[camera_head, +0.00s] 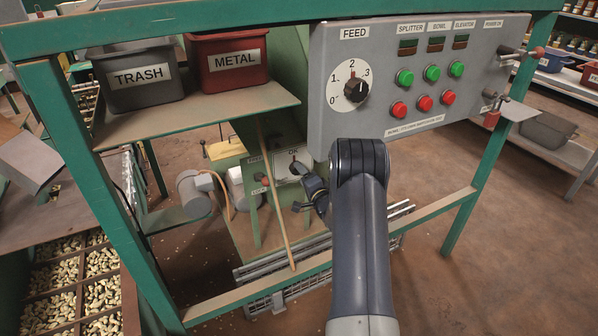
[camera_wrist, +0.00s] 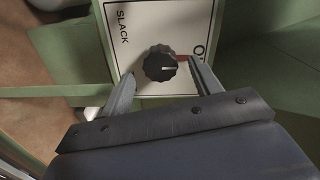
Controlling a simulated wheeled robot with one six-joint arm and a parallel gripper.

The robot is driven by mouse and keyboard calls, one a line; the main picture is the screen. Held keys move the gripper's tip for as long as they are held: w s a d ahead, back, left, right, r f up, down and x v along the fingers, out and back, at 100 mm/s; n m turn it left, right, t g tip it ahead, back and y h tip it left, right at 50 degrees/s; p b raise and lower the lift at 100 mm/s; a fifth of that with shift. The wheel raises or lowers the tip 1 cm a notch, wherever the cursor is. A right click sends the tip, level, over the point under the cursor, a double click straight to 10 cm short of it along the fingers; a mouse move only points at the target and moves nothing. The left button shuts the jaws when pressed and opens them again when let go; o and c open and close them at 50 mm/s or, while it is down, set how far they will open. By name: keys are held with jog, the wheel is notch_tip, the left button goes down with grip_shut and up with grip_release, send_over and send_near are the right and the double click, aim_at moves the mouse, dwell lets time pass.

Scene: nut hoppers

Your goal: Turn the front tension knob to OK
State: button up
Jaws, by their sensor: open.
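The front tension knob (camera_wrist: 160,67) is round and black, on a white plate (camera_wrist: 143,25) marked SLACK at left and OK at right. A pale line on the knob points right in the wrist view, towards the OK side. A red mark (camera_wrist: 182,58) shows beside it, and the OK label is partly covered by a finger. My gripper (camera_wrist: 161,70) is open, with one fingertip on each side of the knob; contact is not clear. In the head view the plate (camera_head: 283,168) is below the grey panel, my gripper (camera_head: 305,192) in front of it.
The grey control panel (camera_head: 420,60) with FEED dial and buttons hangs above my arm. Green frame rails and a thin wooden stick (camera_head: 275,195) stand close to my gripper. TRASH (camera_head: 140,78) and METAL (camera_head: 228,62) bins sit on a shelf at left.

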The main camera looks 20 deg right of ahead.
jog(key=s+p, duration=0.1)
jog(key=s, duration=0.6)
jog(key=shift+s+d, duration=0.15)
jog(key=shift+s, duration=0.15)
jog(key=shift+w, duration=0.1)
jog(key=w+b, duration=0.2)
jog(key=w, duration=0.8)
jog(key=shift+w+a, duration=0.2)
jog(key=shift+w, duration=0.15)
